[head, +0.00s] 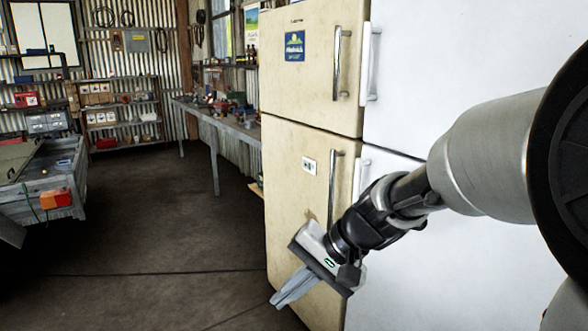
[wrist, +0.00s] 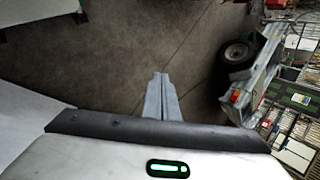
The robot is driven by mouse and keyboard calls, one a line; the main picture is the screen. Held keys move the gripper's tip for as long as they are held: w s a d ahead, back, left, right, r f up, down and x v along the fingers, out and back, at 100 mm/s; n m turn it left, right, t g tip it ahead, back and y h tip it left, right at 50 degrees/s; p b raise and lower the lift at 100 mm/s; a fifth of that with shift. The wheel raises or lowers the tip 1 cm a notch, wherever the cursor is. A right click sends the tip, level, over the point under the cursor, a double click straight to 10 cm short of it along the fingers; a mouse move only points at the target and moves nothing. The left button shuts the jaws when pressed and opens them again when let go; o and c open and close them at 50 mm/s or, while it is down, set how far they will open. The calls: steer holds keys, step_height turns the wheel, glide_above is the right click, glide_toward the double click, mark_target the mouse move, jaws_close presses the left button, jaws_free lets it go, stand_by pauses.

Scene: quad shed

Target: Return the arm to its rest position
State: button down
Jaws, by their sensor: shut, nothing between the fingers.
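My arm reaches in from the right edge of the head view and slopes down to the left. My gripper (head: 276,303) hangs in front of the lower door of the cream fridge (head: 285,190), with its fingers pointing down and left. In the wrist view my gripper (wrist: 160,78) shows with its two grey fingers together and nothing between them. Dark floor lies beyond the fingertips. From these views I cannot tell whether the gripper touches the fridge.
A white fridge (head: 420,75) stands right of the cream one, behind my arm. A workbench (head: 215,122) runs along the wall. A trailer (head: 45,195) stands at left and also shows in the wrist view (wrist: 245,80). Shelves (head: 125,115) stand at the back. The middle floor (head: 150,220) is clear.

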steer(key=s+d+r+n+t+h, duration=0.2)
steer(key=s+d+r+h, duration=0.15)
steer(key=s+d, duration=0.4)
steer(key=s+d+r+n+t+h, duration=0.2)
steer(key=s+d+h, duration=0.2)
steer(key=s+d, duration=0.3)
step_height(320, 180, up, 20)
steer(key=d+p, duration=0.1)
steer(key=p, duration=1.9)
steer(key=shift+w+r+p, duration=0.2)
steer(key=shift+w+p, duration=0.1)
steer(key=shift+w, duration=0.15)
steer(key=shift+s, duration=0.1)
